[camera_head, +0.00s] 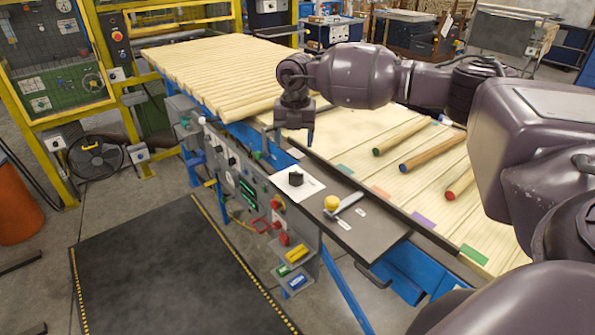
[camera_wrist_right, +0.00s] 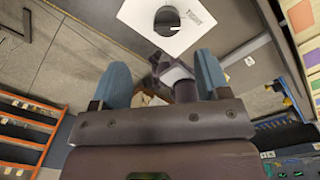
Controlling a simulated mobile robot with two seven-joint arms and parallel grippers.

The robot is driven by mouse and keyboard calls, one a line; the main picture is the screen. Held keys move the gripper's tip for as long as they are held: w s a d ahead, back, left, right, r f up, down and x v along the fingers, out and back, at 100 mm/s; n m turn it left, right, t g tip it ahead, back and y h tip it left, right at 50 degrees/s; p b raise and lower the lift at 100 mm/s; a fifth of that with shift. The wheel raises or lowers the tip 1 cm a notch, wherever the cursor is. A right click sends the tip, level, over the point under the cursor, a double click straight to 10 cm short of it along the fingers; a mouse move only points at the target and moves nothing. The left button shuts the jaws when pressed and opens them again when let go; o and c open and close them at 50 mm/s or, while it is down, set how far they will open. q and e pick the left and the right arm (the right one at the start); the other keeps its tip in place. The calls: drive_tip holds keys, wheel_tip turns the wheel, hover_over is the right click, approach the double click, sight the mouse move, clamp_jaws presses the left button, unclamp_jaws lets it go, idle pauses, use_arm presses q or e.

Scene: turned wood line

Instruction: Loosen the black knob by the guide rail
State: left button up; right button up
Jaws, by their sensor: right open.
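A dark star-shaped knob (camera_wrist_right: 170,72) with a stubby post shows between the two teal fingers of my right gripper in the right wrist view. It is near the dark guide rail (camera_head: 372,204), which runs along the near edge of the wooden slats. My right gripper (camera_head: 294,142) is open, pointing down at the rail's far end, and it also shows in the right wrist view (camera_wrist_right: 163,76). The fingers stand apart on either side of the knob; I cannot tell whether they touch it. In the head view my gripper hides this knob. My left gripper is not in view.
Wooden rods with coloured ends (camera_head: 403,135) lie on the slats. A control panel (camera_head: 245,180) hangs on the near side.

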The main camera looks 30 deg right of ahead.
sight(296, 172)
drive_tip(key=shift+m, duration=0.5)
drive_tip(key=f, duration=0.3)
drive_tip(key=f+p, duration=0.1)
drive_tip(key=f, duration=0.6)
drive_tip(key=shift+s+f+p, duration=0.3)
drive_tip(key=shift+s+f, duration=0.1)
drive_tip(key=c, duration=0.9)
